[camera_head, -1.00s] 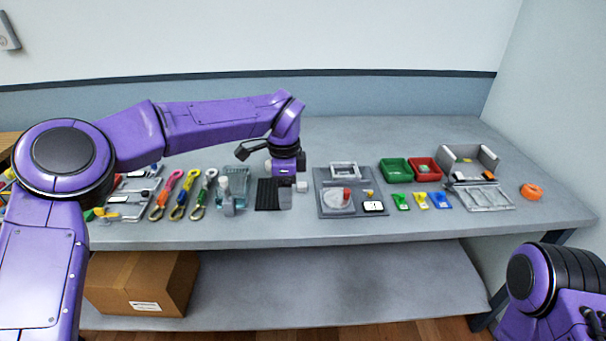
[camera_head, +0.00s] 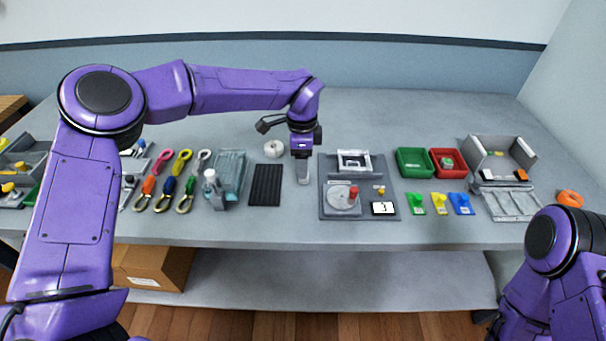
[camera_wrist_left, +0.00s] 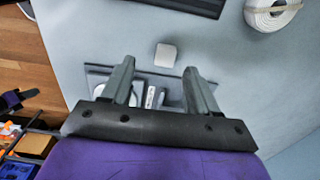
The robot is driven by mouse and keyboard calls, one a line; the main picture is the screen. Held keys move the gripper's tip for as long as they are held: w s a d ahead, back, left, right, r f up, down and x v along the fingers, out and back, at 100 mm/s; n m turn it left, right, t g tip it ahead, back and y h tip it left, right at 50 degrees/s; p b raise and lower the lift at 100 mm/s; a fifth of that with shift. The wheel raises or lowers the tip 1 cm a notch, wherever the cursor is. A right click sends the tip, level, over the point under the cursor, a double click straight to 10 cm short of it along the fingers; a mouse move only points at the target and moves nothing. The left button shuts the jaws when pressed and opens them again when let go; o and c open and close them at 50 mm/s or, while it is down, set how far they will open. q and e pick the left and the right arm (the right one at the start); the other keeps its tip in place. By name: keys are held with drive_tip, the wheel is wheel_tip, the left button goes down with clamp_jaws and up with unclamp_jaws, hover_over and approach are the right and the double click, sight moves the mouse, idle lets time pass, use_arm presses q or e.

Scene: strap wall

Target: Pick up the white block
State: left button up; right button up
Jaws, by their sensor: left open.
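The white block (camera_wrist_left: 166,54) lies on the grey table in the left wrist view, just beyond my fingertips and roughly centred between them. My left gripper (camera_wrist_left: 159,67) is open and empty, its two grey fingers apart on either side of the line to the block. In the head view my left gripper (camera_head: 303,178) points down over the table, right of the black ribbed pad (camera_head: 265,185).
A white roll (camera_head: 274,149) stands left of my gripper. A grey fixture board (camera_head: 330,208) with a red knob is close on the right. Green (camera_head: 414,163) and red (camera_head: 447,163) bins stand further right. Straps and a bottle lie left. The table behind the gripper is clear.

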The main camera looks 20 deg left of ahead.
use_arm(q)
drive_tip(key=f, duration=0.2)
drive_tip(key=w+f+p, duration=0.1)
drive_tip(key=f, duration=0.2)
drive_tip(key=shift+w+d+p, duration=0.1)
drive_tip(key=shift+w+p, duration=0.1)
drive_tip(key=shift+p, duration=0.1)
drive_tip(key=shift+s+f, duration=0.1)
drive_tip(key=shift+f, duration=0.05)
drive_tip(key=shift+s, duration=0.2)
drive_tip(key=shift+c, duration=0.3)
drive_tip(key=shift+w, duration=0.15)
drive_tip(key=c, duration=1)
clamp_jaws()
